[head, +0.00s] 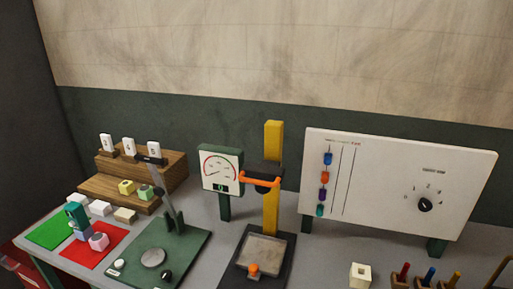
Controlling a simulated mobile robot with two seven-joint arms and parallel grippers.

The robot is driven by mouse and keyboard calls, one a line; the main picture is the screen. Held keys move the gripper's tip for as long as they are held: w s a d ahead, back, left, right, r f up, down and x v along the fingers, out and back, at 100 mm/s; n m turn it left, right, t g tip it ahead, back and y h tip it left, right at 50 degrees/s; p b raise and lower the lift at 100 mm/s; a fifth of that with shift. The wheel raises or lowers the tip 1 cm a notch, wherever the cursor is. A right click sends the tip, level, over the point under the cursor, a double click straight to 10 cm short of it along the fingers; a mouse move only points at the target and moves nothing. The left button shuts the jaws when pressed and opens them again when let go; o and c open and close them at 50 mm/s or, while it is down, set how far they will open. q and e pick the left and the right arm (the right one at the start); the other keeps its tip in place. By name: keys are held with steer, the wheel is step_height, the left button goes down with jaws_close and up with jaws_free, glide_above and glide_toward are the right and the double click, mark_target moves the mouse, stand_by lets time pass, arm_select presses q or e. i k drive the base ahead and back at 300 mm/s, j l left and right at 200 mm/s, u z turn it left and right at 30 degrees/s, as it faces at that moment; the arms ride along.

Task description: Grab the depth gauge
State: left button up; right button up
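No object is clearly marked as the depth gauge. A dial instrument (220,170) with a white face and a red arc stands on green legs at the back middle. A small teal upright piece (76,215) stands at the left by the red mat; I cannot tell what it is. Neither of my grippers shows in the head view.
A green lever press (160,248) and a yellow-column press (273,150) with an orange handle stand on the grey table. A wooden stepped rack (165,163) holds foam blocks. A white panel (385,185) with a knob stands right. Green (47,232) and red mats (82,256) lie left.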

mark_target(75, 211)
steer(key=u, duration=1.35)
steer(key=i+j, duration=0.3)
steer(key=i+j+z, duration=0.1)
steer(key=i+j, duration=0.25)
steer(key=j, duration=0.2)
steer(key=i+j, duration=0.3)
steer(key=j+z, duration=0.05)
steer(key=j, duration=0.05)
